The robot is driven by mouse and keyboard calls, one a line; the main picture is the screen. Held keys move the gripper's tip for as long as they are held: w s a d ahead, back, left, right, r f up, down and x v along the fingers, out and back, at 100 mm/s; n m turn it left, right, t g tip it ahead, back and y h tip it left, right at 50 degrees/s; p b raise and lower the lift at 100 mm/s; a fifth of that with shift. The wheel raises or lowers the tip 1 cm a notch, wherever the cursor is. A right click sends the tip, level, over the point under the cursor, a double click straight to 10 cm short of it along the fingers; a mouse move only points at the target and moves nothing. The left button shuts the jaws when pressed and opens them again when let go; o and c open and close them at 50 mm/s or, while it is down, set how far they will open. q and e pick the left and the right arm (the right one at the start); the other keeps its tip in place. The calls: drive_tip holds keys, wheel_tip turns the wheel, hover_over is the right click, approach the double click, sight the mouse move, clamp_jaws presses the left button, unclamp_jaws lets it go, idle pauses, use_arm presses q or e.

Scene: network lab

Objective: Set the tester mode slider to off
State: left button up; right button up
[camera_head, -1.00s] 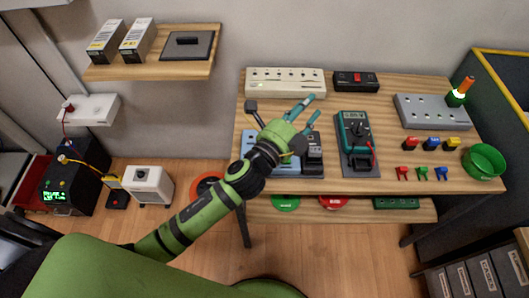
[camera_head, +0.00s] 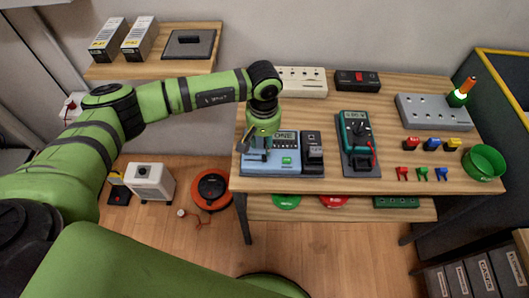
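The tester is likely the light-blue device (camera_head: 285,169) at the left front of the wooden table, with a small screen, a green button and a dark unit at its right. My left gripper (camera_head: 256,150) points down over the tester's left part and hides it. Whether its fingers touch the tester or are open or shut is not clear. I cannot make out the mode slider, which may be behind the gripper. My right gripper is not in view.
A multimeter (camera_head: 357,140) lies right of the tester. A white power strip (camera_head: 305,82) and a red-switch box (camera_head: 357,80) stand behind. A grey box (camera_head: 433,112), small coloured connectors and a green bowl (camera_head: 484,162) are at the right. Bare wood lies between them.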

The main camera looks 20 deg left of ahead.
sight(264, 156)
use_arm(q)
wheel_tip(264, 156, down, 5)
drive_tip(key=shift+s+d+f+p, duration=0.1)
drive_tip(key=shift+p, duration=0.7)
drive_tip(key=shift+f, duration=0.6)
